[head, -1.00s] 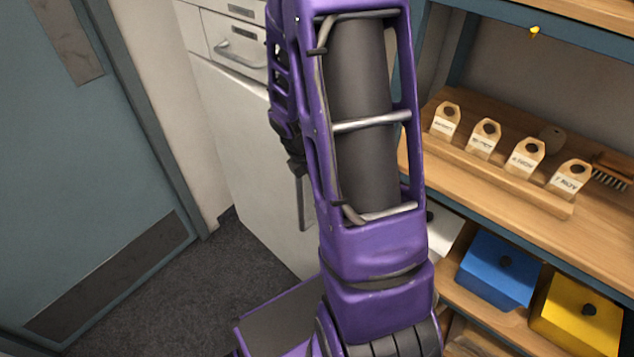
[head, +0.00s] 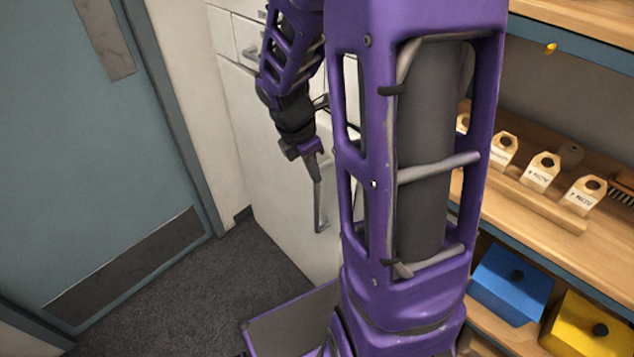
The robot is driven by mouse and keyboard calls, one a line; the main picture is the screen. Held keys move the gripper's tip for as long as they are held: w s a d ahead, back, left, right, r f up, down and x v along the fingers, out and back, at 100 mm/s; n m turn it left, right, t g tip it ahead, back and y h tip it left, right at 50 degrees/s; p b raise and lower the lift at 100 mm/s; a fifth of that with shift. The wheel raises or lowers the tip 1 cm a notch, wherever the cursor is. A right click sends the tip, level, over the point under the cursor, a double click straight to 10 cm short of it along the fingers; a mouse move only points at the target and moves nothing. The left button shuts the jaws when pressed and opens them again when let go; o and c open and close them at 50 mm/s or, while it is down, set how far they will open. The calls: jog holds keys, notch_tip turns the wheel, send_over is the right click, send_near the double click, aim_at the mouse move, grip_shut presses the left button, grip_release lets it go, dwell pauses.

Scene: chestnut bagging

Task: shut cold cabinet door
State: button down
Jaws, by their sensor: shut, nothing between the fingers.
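The cold cabinet door (head: 270,165) is the white panel below the drawer fronts, behind my arm. Its grey upright bar handle (head: 318,205) shows beside my arm. My gripper (head: 314,157) points down in front of the door, at the top end of the handle in the picture. It is shut with nothing held. I cannot tell whether it touches the handle or the door. My arm hides the right part of the door, and I cannot make out a gap at its edge.
A blue-grey room door (head: 130,140) stands at the left. Dark carpet (head: 170,290) lies clear before the cabinet. At the right, a wooden shelf (head: 540,215) holds several labelled wooden tags (head: 541,172) and a brush (head: 622,185). Blue (head: 512,280) and yellow (head: 590,325) boxes sit below.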

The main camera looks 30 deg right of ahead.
jog(key=s+a+f+n+g+h, duration=0.1)
jog(key=a+f+n+h, duration=0.1)
jog(key=a+f+n, duration=0.3)
jog(key=s+a+f+n+g+h, duration=0.1)
jog(key=a+f+n+h, duration=0.15)
jog(key=f, duration=0.55)
jog(key=n+t+h+b, duration=0.1)
jog(key=n+t+h, duration=0.6)
jog(key=n, duration=0.7)
send_near(315, 227)
jog(key=shift+t+y, duration=0.5)
jog(key=shift+y, duration=0.05)
jog(key=x, duration=0.5)
jog(key=shift+s+d, duration=0.25)
jog(key=shift+s, duration=0.1)
jog(key=shift+w+d, duration=0.35)
jog(key=shift+d, duration=0.25)
jog(key=shift+d, duration=0.1)
